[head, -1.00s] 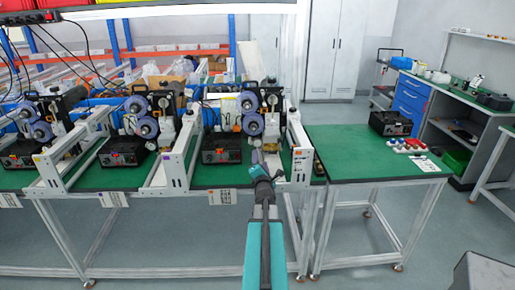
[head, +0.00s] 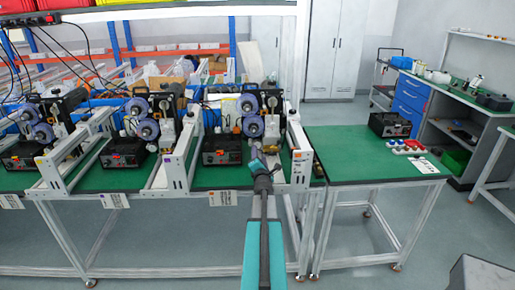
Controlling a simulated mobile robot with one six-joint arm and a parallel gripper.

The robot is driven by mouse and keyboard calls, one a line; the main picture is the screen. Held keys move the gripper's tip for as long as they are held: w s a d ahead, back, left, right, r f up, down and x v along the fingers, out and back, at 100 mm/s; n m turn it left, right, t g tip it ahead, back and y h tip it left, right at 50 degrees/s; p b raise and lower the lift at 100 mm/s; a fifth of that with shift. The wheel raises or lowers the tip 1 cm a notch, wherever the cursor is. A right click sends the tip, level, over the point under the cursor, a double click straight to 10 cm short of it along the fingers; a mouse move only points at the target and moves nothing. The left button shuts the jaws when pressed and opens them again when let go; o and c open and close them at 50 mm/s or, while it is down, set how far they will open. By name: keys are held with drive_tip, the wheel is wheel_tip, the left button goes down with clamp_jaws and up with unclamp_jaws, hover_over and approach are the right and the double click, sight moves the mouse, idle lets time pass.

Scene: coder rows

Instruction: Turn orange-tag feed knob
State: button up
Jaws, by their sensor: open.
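Coder units stand in a row on the green bench (head: 135,180). The right-hand coder (head: 252,115) has two purple-grey reels and a black control box (head: 222,149). A small orange tag (head: 298,155) shows on the white frame plate right of it. I cannot make out the feed knob itself. My gripper (head: 255,158) is at the end of my teal arm, in front of the right-hand coder, between the control box and the tagged plate. It is small in view and appears empty. My wrist hides part of the bench behind it.
White frame rails (head: 177,170) stand between the coders.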

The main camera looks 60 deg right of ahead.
sight(258, 145)
drive_tip(key=shift+p+x, duration=1.4)
drive_tip(key=shift+x, duration=2.65)
drive_tip(key=c, duration=1.1)
drive_tip(key=shift+o, duration=0.2)
drive_tip(key=shift+a+r, duration=0.1)
drive_tip(key=shift+a, duration=0.05)
drive_tip(key=shift+s+d+m+b, duration=0.1)
drive_tip(key=shift+d+m+b, duration=0.1)
drive_tip(key=shift+m+b, duration=0.35)
